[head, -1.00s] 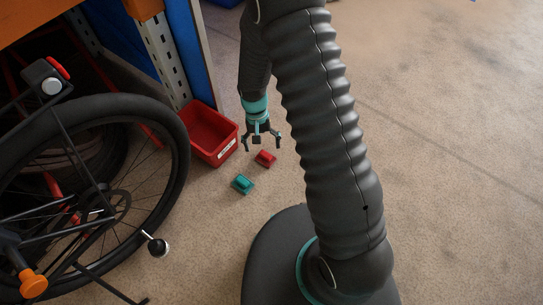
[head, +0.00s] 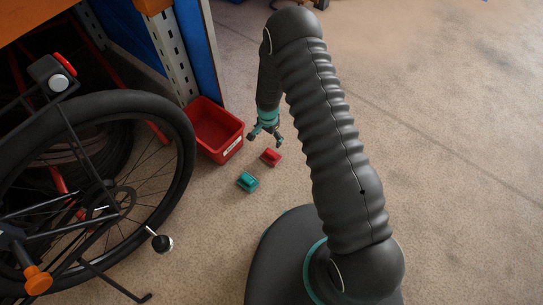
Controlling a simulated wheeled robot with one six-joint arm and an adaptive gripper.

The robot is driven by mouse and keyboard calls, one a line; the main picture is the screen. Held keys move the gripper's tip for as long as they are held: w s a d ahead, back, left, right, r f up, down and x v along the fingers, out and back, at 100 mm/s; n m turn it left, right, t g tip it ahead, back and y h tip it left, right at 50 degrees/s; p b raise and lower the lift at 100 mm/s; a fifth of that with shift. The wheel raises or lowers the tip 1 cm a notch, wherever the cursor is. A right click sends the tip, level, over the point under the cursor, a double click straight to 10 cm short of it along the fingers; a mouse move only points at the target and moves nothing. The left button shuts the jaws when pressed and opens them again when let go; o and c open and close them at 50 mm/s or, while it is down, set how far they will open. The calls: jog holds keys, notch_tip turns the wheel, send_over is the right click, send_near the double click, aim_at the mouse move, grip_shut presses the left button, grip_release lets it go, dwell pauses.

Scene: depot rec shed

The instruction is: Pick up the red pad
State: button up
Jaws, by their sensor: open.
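The red pad (head: 271,157) lies on the concrete floor, just right of and in front of the red bin. A teal pad (head: 248,181) lies on the floor nearer to me and a little left of it. My gripper (head: 265,141) is open and empty, with its fingers pointing down. In the picture its fingertips are just above the red pad, and I see a gap between them. How high the gripper is over the floor is hard to tell from this view.
The red bin (head: 238,147) stands left of the gripper, against the rack post (head: 172,55). The floor to the right (head: 450,150) is clear.

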send_over(271, 153)
jog(key=f, duration=0.7)
jog(key=shift+w+a, duration=0.1)
jog(key=shift+a, duration=0.3)
jog(key=f, duration=0.2)
jog(key=d+f, duration=0.1)
jog(key=shift+f, duration=1.05)
